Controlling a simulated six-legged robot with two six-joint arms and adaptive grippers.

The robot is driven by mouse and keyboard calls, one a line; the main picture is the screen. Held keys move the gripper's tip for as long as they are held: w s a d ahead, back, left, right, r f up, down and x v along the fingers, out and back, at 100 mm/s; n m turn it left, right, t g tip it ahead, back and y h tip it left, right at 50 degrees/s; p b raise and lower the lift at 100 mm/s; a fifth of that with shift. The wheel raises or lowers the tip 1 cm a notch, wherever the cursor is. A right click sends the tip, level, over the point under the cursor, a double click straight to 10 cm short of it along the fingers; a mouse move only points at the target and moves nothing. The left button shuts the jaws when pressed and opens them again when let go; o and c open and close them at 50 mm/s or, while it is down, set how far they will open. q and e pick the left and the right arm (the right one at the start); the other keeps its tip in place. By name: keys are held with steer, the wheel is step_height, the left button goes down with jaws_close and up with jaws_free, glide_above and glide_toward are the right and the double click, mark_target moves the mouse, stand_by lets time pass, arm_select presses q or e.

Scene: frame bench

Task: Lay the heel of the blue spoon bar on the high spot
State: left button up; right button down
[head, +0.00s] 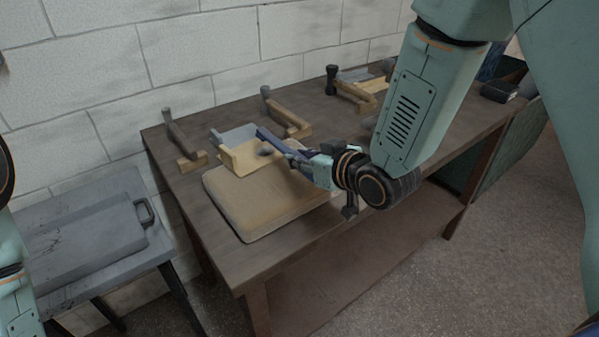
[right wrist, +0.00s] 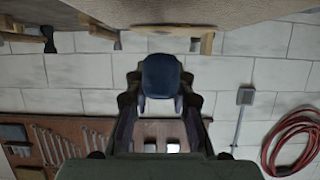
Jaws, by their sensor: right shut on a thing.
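My right gripper (head: 310,163) is shut on the blue spoon bar (head: 274,141), above the bench and reaching in from the right. The bar points away from the jaws toward the back left, over the yellow panel (head: 242,159). In the right wrist view the bar's blue rounded end (right wrist: 161,76) sits between the jaws. A small dark spot (head: 265,151) shows on the panel just below the bar; I cannot tell if it is the high spot or a shadow. Whether the bar touches the panel is unclear. My left gripper is not in view.
A tan pad (head: 250,212) lies in front of the panel on the dark wooden bench (head: 222,263). Wooden clamps (head: 184,142) with dark posts stand along the back. A grey case (head: 75,245) lies on a low stand at left. The bench's front left is clear.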

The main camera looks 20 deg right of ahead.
mark_target(302, 173)
steer(key=f, duration=0.3)
steer(key=shift+d, duration=0.25)
steer(key=shift+f, duration=0.3)
steer(key=shift+s+a, duration=0.1)
steer(key=shift+a, duration=0.2)
steer(key=c, duration=1.5)
jaws_free()
steer(key=shift+d+f, duration=0.15)
steer(key=shift+d, duration=0.05)
steer(key=o, duration=0.3)
steer(key=shift+a, duration=0.1)
steer(key=shift+o, duration=0.2)
steer(key=shift+a, duration=0.1)
